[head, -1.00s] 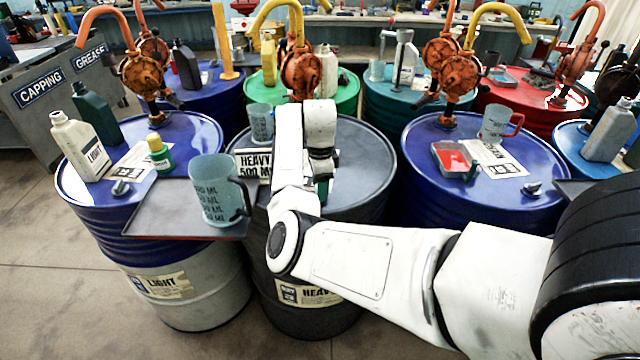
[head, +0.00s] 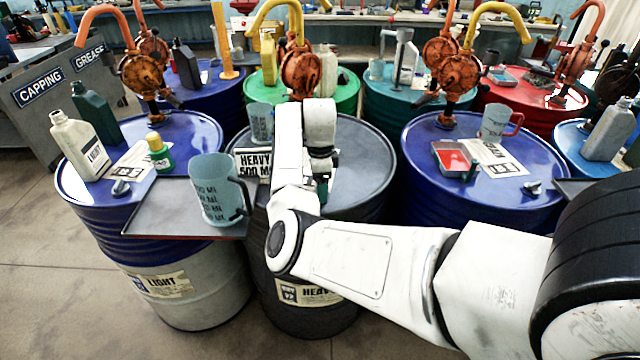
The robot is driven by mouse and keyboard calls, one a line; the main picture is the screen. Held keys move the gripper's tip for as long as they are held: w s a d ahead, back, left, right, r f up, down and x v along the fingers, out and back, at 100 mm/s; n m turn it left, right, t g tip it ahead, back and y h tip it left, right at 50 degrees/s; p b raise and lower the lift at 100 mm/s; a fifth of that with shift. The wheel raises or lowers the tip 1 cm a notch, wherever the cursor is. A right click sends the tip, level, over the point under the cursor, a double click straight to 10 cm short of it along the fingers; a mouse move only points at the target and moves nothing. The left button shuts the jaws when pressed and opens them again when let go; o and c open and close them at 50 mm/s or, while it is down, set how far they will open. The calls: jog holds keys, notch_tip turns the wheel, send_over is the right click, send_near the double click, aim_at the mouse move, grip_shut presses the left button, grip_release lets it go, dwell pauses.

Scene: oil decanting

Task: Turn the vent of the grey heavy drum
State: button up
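The grey heavy drum (head: 365,165) stands in the middle with a grey top and a dark body marked HEAVY (head: 310,294). An orange hand pump (head: 300,72) with a yellow spout rises at its back. My white arm reaches over the drum's top from the right. My gripper end (head: 322,188) points down over the drum's top. Its fingertips are mostly hidden behind my own wrist links, so I cannot tell whether it is open or shut. The drum's vent does not show; my arm covers part of the top.
A tray (head: 150,222) bearing a measuring jug (head: 214,190) juts out at the drum's front left. A HEAVY 500 card (head: 252,164) and another jug (head: 260,122) stand on the drum's left side. Blue drums flank it; the right one (head: 490,200) holds a red-lined tray (head: 453,155).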

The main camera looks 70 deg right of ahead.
notch_tip(320, 180, up, 11)
jog(key=shift+f+b, duration=0.1)
jog(key=shift+b, duration=0.55)
dwell(0.6)
